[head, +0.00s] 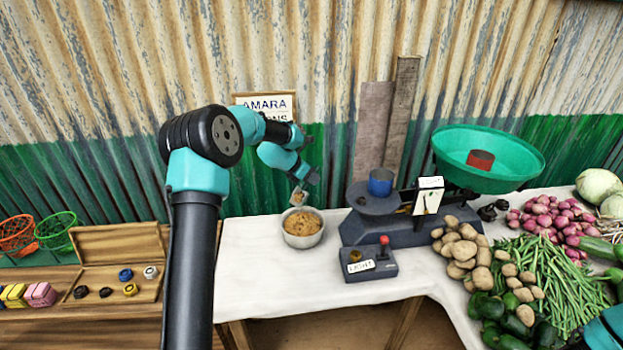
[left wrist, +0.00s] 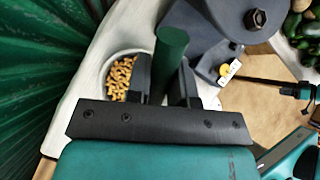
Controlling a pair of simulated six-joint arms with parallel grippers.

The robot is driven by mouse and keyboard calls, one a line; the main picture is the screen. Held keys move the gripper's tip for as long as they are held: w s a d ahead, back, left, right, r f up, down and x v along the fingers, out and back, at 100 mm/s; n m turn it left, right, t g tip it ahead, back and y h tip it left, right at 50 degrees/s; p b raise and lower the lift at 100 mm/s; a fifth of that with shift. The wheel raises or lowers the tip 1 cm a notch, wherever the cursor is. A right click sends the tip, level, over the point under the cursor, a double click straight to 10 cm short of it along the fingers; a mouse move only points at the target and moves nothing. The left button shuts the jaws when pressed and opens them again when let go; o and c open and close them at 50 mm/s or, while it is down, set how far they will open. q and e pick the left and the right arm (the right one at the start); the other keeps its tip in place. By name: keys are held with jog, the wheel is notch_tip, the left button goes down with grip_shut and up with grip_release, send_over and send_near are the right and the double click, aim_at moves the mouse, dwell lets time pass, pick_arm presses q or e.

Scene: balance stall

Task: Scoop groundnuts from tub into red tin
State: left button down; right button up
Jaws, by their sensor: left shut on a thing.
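The tub (head: 287,238) stands on the white cloth, filled with tan groundnuts (head: 303,224). They also show in the left wrist view (left wrist: 120,76). My left gripper (head: 308,180) is above the tub, shut on the scoop's dark green handle (left wrist: 170,55). In the head view the small scoop (head: 298,198) hangs tilted just above the tub, with brownish matter in it that looks like nuts. The red tin (head: 481,160) sits in the green pan (head: 515,175) of the balance. Its inside is mostly hidden. My right gripper does not show.
A blue tin (head: 380,184) stands on the balance's grey plate, between the tub and the green pan. A box with a red-knobbed lever (head: 370,268) stands in front. Potatoes (head: 460,250), beans and onions crowd the right. Cloth left of the tub is clear.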

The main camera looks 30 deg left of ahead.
pick_arm(q)
jog(key=g+y, duration=0.1)
jog(key=r+g, duration=0.1)
jog(key=g, duration=0.1)
jog(key=shift+w+d+g+y, duration=0.1)
jog(key=shift+g+y, duration=0.2)
jog(key=shift+y, duration=0.1)
jog(key=shift+r+n+g+y, duration=0.25)
jog(key=shift+g+y, duration=0.2)
jog(key=shift+g, duration=0.55)
jog(key=shift+r+n+g+y, duration=0.2)
jog(key=shift+g+y, duration=0.25)
jog(key=shift+g, duration=0.55)
